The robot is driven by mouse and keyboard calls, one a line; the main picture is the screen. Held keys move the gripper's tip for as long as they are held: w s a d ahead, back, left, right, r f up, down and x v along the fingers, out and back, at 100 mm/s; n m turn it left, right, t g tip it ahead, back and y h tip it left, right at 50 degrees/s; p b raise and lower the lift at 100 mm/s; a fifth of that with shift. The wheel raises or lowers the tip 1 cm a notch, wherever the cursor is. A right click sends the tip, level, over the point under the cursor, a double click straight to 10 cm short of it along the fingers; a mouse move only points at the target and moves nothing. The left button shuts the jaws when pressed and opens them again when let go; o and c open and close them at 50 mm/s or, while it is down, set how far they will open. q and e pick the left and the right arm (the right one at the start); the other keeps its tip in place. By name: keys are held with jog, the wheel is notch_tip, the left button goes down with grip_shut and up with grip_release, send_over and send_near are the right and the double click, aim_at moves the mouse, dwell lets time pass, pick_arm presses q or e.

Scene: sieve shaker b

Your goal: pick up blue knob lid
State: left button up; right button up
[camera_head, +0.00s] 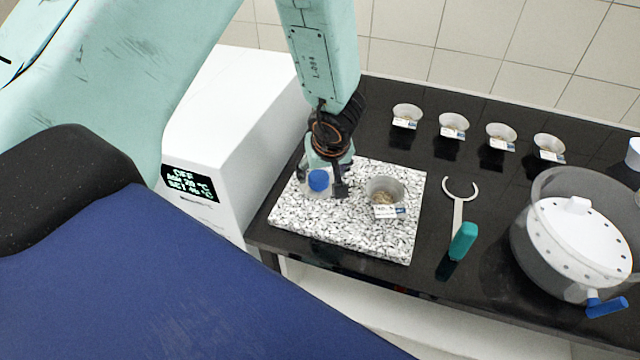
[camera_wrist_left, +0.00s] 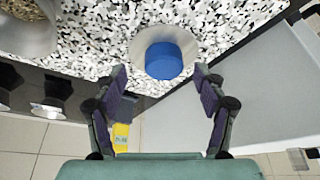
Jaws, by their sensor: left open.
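The blue knob (camera_head: 319,180) belongs to a pale round lid that rests on the speckled stone slab (camera_head: 345,235). In the left wrist view the blue knob (camera_wrist_left: 164,61) stands up from the whitish disc of the lid (camera_wrist_left: 150,36), just beyond my fingertips and between their lines. My left gripper (camera_head: 325,185) is over the slab, pointing down, its fingers on either side of the knob. It also shows in the left wrist view (camera_wrist_left: 162,83), open and empty. In the head view the gripper partly hides the lid. My right gripper is not in view.
A small cup with a label (camera_head: 385,193) stands on the slab, close right of my left gripper. Several similar cups (camera_head: 452,126) line the back of the black table. A teal-handled wrench (camera_head: 462,240) and a large clear pot (camera_head: 530,235) are right. A white box (camera_head: 235,110) stands left.

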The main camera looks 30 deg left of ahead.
pick_arm(q)
jog(key=shift+w+a+f, duration=0.1)
jog(key=shift+a+f, duration=0.1)
jog(key=shift+f, duration=0.5)
jog(key=shift+a+f, duration=0.35)
jog(key=shift+a, duration=0.1)
jog(key=shift+w+d, duration=0.15)
jog(key=shift+d, duration=0.15)
jog(key=shift+c, duration=1.2)
jog(key=shift+a, duration=0.25)
jog(key=c, duration=0.6)
jog(key=shift+d, duration=0.2)
jog(key=c, duration=0.3)
